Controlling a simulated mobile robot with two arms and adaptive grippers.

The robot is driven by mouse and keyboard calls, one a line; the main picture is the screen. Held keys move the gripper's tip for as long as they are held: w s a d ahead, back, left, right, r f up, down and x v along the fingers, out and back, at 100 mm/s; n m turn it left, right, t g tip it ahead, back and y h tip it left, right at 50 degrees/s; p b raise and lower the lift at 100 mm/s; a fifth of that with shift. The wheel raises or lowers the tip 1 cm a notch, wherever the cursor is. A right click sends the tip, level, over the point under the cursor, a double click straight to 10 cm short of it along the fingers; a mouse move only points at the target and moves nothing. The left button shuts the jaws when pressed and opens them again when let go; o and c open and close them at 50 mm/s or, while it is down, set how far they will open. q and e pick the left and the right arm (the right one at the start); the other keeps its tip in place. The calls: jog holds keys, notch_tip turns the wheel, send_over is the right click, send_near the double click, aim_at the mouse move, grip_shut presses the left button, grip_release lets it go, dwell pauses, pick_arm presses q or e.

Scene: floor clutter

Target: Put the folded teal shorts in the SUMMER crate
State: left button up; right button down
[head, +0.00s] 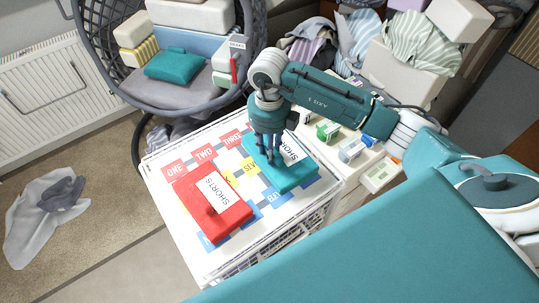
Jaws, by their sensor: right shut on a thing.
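The folded teal shorts (288,180), with a white SHORTS label, are on a white board with numbered coloured squares (215,255). My right gripper (268,160) reaches down onto them from above and is shut on them. I cannot tell whether they are lifted off the board. Folded red shorts (232,215), also labelled SHORTS, lie to their left on the same board. No crate that I can read as SUMMER shows. My left gripper is not in view.
A grey hanging chair (195,97) at the back left holds a folded teal cloth (173,65) and cushions. Several small boxes (352,150) lie right of the board. Heaped clothes (355,40) are behind. A clear bag (35,220) lies on the floor at left.

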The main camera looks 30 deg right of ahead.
notch_tip(320, 180, down, 3)
jog(key=shift+f+p, duration=0.1)
jog(key=shift+p, duration=0.25)
jog(key=shift+f, duration=0.3)
jog(key=shift+f, duration=0.1)
jog(key=shift+f, duration=0.15)
jog(key=c, duration=1.4)
grip_release()
jog(key=shift+o, duration=0.2)
